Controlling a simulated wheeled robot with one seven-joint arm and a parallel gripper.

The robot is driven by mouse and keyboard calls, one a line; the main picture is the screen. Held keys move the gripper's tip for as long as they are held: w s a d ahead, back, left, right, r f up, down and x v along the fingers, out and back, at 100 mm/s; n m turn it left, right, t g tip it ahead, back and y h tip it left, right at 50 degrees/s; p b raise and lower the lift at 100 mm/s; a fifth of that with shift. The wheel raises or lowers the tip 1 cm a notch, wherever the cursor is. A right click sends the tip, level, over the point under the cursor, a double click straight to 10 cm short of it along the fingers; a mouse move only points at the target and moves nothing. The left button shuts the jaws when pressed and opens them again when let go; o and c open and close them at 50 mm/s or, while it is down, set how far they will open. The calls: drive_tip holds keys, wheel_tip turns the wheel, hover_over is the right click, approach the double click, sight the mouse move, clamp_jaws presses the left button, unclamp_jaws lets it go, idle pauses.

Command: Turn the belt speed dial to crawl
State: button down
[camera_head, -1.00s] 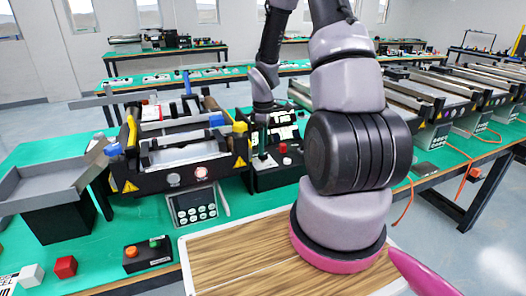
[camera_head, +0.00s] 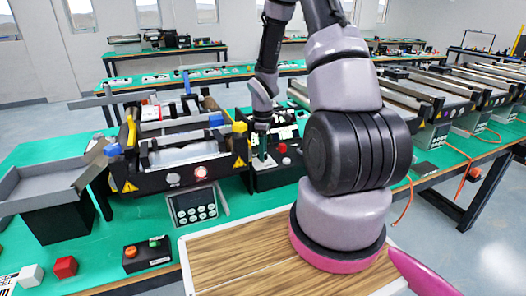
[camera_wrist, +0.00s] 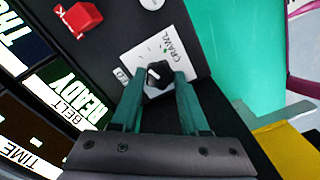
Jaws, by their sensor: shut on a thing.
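The belt speed dial is a small black knob (camera_wrist: 158,75) on a white label plate (camera_wrist: 143,56) in the wrist view. The plate reads "CRAWL" at its right side; other lettering is partly hidden by a finger. My gripper (camera_wrist: 160,82) has its two green fingers on either side of the knob, shut on it. A white mark on the knob points toward the upper left, away from the word "CRAWL". In the head view my gripper (camera_head: 263,157) reaches down to the black control box (camera_head: 283,178); the knob is hidden there.
A red switch (camera_wrist: 82,19) and dark display panels reading "READY" and "BELT" (camera_wrist: 70,115) sit beside the dial. The mini conveyor (camera_head: 185,150) stands left of the box. A keypad unit (camera_head: 193,206) and wooden tray (camera_head: 235,245) are in front.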

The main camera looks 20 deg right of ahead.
drive_tip(key=shift+m, duration=0.3)
drive_tip(key=m, duration=0.5)
drive_tip(key=shift+m, duration=0.3)
drive_tip(key=m, duration=0.6)
drive_tip(key=shift+m, duration=0.3)
drive_tip(key=shift+c, duration=2)
unclamp_jaws()
